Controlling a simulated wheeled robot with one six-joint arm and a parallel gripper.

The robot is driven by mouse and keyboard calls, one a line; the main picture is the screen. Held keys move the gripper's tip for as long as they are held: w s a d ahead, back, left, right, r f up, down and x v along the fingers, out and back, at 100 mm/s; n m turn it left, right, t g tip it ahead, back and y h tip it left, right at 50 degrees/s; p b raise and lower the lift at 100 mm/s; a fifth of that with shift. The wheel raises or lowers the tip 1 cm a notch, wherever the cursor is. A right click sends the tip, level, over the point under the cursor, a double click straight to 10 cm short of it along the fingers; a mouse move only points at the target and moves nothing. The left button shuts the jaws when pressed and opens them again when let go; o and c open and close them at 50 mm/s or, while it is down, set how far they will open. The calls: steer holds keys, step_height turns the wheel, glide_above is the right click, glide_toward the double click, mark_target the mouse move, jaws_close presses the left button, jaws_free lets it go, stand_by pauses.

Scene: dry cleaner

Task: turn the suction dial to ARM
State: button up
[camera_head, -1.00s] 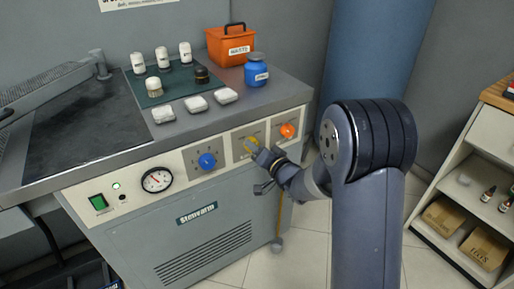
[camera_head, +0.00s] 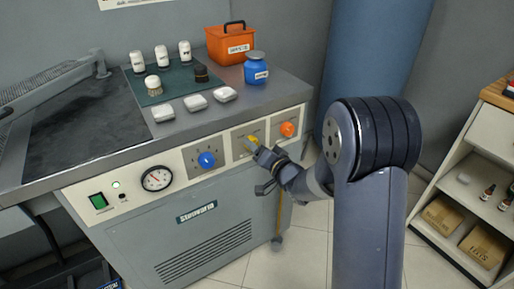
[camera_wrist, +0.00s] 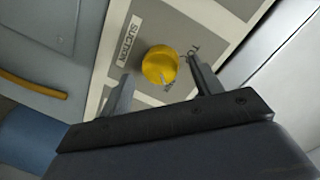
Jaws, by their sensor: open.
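The yellow suction dial (camera_wrist: 160,65) sits on a light panel plate beside a label (camera_wrist: 131,38) reading SUCTION in the wrist view. A pale pointer mark shows on its lower edge; the position lettering near it is partly hidden. My gripper (camera_wrist: 160,82) is open, with one finger on each side of the dial's near edge. I cannot tell whether the fingers touch it. In the head view, the dial (camera_head: 252,141) is partly covered by my gripper (camera_head: 262,150) at the front panel.
A blue dial (camera_head: 207,160) and an orange knob (camera_head: 288,129) flank the suction dial. A gauge (camera_head: 157,179) and green switch (camera_head: 98,201) are further left. Brushes, white blocks, a blue jar (camera_head: 256,70) and an orange box (camera_head: 230,46) stand on top.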

steer(key=v, duration=1)
steer(key=shift+p, duration=0.35)
steer(key=r+x, duration=0.1)
steer(key=x, duration=0.9)
steer(key=shift+w+a+f+b, duration=0.3)
steer(key=shift+w+f+b, duration=0.05)
steer(key=shift+f+b, duration=0.15)
steer(key=shift+s+d, duration=0.1)
